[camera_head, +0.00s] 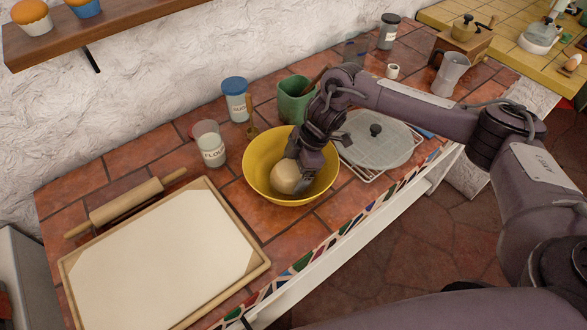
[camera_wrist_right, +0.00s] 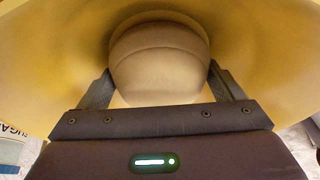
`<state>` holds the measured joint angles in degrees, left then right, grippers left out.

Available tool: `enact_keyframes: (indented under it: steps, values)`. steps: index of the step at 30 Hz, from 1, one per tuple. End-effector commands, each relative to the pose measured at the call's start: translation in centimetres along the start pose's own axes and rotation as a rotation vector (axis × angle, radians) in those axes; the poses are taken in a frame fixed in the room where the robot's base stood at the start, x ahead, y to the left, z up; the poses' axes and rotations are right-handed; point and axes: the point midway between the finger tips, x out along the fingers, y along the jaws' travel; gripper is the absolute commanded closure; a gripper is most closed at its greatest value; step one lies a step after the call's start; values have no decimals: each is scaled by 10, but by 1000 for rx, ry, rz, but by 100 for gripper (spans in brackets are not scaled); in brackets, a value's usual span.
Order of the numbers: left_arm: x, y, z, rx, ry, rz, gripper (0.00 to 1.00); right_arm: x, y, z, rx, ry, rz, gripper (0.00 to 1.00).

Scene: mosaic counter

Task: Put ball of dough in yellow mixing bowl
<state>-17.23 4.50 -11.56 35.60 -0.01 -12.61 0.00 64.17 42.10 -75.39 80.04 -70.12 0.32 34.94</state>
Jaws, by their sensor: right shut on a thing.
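The yellow mixing bowl (camera_head: 258,153) stands upright on the tiled counter, in the middle of the head view. The pale ball of dough (camera_head: 285,177) is inside the bowl, low down. My right gripper (camera_head: 297,172) reaches into the bowl from above and is shut on the dough. In the right wrist view the dough (camera_wrist_right: 158,62) sits between the two fingers, with the yellow bowl wall (camera_wrist_right: 48,75) around it. I cannot tell whether the dough touches the bowl's bottom. My left gripper is not in view.
A pale board with a wooden frame (camera_head: 160,262) and a rolling pin (camera_head: 125,206) lie left of the bowl. A flour jar (camera_head: 209,143), a sugar jar (camera_head: 236,100) and a green pot (camera_head: 294,101) stand behind it. A glass lid (camera_head: 378,140) lies on a rack to the right.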

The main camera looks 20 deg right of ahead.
Motion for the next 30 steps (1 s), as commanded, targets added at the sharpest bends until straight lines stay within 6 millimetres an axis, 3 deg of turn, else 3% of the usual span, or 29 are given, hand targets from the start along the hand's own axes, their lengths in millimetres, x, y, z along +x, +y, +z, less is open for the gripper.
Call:
enact_keyframes:
  steps: [3,4,6,20,30]
  values:
    - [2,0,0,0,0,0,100,2,0,1,0,1,1,45]
    - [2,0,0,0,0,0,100,3,0,1,1,0,0,11]
    - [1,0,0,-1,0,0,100,2,0,1,0,0,0,3]
    - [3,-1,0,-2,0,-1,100,-8,1,0,-1,2,3,3]
    - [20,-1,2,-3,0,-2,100,-76,2,1,-1,1,6,3]
